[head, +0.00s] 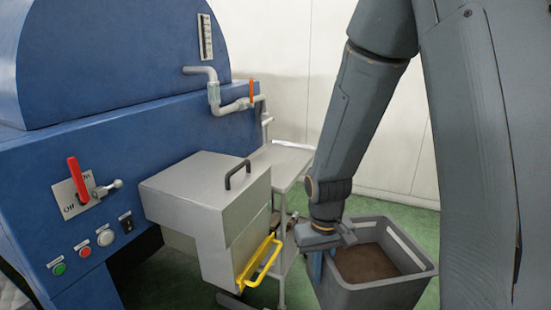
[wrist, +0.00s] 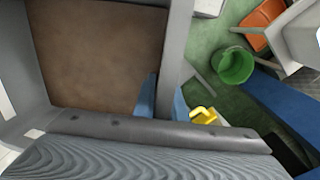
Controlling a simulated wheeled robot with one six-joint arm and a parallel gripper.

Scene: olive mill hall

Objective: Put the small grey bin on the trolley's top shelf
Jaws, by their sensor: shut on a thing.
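The small grey bin (head: 385,292) is in the lower right of the head view, upright, with a brown floor or contents inside. My gripper (head: 322,262) points down at its left side and is shut on the bin's wall. In the wrist view the bin's wall (wrist: 178,45) runs between the two blue fingers of my gripper (wrist: 166,98). The bin's bottom is cut off, so I cannot tell whether it touches the floor. The trolley's top shelf (head: 288,163) is a pale metal surface left of my arm, partly hidden by a grey box. Its visible part looks bare.
A blue machine (head: 140,130) fills the left. Its grey box (head: 205,200) with a yellow handle (head: 259,262) juts out between me and the trolley. A green bucket (wrist: 233,66) and an orange object (wrist: 262,22) show in the wrist view. A pale wall (head: 290,60) stands behind.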

